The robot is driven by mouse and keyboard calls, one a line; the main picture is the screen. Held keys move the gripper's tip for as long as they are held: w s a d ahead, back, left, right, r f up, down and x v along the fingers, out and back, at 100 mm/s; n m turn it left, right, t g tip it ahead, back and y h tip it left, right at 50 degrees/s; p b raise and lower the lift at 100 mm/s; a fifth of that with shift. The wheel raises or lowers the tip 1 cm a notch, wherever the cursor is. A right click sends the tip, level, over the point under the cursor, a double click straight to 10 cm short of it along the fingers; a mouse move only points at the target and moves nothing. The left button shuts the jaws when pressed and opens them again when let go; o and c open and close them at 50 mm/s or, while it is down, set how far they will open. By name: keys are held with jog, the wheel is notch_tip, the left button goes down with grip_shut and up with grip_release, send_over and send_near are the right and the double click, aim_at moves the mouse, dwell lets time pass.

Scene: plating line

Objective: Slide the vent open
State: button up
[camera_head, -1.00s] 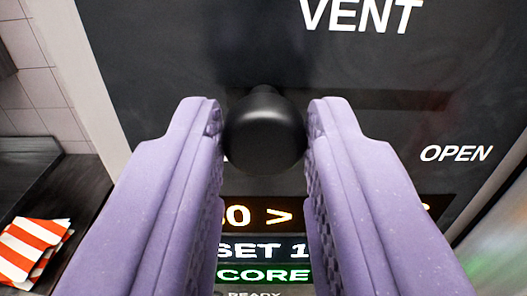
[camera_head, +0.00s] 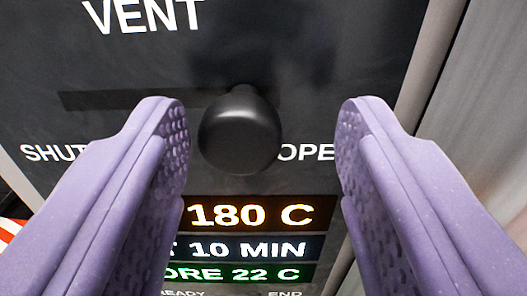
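The vent's round black knob (camera_head: 240,131) stands out from a dark panel under the word VENT. It sits at the right end of the visible slot (camera_head: 115,100), on the OPEN side (camera_head: 304,152). The slot shows empty to the left of the knob, above the SHUT label (camera_head: 55,153). My gripper (camera_head: 262,135) is open, with one purple finger on each side of the knob. There is a narrow gap at the left finger and a wider gap at the right. The fingers partly cover both labels.
A lit display (camera_head: 250,215) below the knob reads 180 C, 10 MIN and a core of 22 C. The panel's pale right edge (camera_head: 425,65) lies beyond the right finger. A red-and-white striped item (camera_head: 8,232) shows at the lower left.

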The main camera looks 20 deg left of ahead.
jog(key=shift+a, duration=0.1)
jog(key=shift+s, duration=0.3)
jog(key=b+v, duration=0.2)
jog(key=v, duration=0.5)
jog(key=shift+s, duration=0.1)
jog(key=shift+d, duration=0.25)
